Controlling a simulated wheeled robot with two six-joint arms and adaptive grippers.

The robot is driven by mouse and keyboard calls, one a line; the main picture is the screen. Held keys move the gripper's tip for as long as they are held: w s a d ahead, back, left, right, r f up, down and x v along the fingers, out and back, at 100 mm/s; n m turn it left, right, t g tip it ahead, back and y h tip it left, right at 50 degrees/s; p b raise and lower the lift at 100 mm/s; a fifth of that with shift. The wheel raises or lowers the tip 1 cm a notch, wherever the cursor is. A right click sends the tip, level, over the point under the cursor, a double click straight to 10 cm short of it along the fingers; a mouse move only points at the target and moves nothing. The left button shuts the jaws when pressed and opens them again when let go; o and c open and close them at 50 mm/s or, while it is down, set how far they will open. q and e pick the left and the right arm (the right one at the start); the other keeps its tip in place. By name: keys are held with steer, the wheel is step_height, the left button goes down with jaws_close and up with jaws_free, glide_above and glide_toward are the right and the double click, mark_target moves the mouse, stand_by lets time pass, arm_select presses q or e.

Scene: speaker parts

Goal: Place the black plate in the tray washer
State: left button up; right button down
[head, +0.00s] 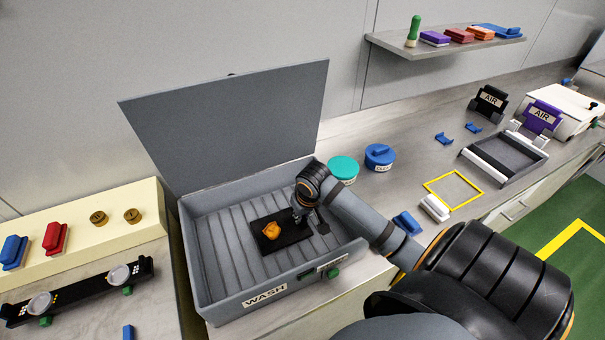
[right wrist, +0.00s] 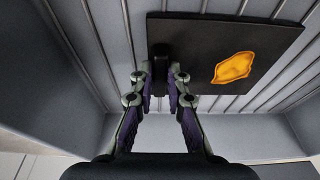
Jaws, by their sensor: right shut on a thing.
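The black plate (head: 268,238) with an orange blotch on it is inside the grey tray washer (head: 203,282), marked WASH, over its ribbed floor. The washer's lid (head: 235,125) stands open. My right gripper (head: 305,217) reaches down into the washer and is shut on the plate's handle at the plate's right side. In the right wrist view the fingers (right wrist: 160,85) close around the dark handle, and the plate (right wrist: 205,62) shows flat beyond it. I cannot tell whether the plate touches the floor. My left gripper is not in view.
A teal tub (head: 343,168) and a blue tub (head: 379,157) stand right of the washer. Further right are a yellow outlined square (head: 453,190) and a grey tray (head: 503,158). A cream block (head: 80,238) with blue and red pieces is at the left. A shelf (head: 445,42) hangs above.

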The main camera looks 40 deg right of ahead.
steer(key=shift+f, duration=0.2)
steer(key=c, duration=1.3)
jaws_free()
steer(key=shift+c, duration=0.2)
steer(key=p+v, duration=0.1)
steer(key=v, duration=1.1)
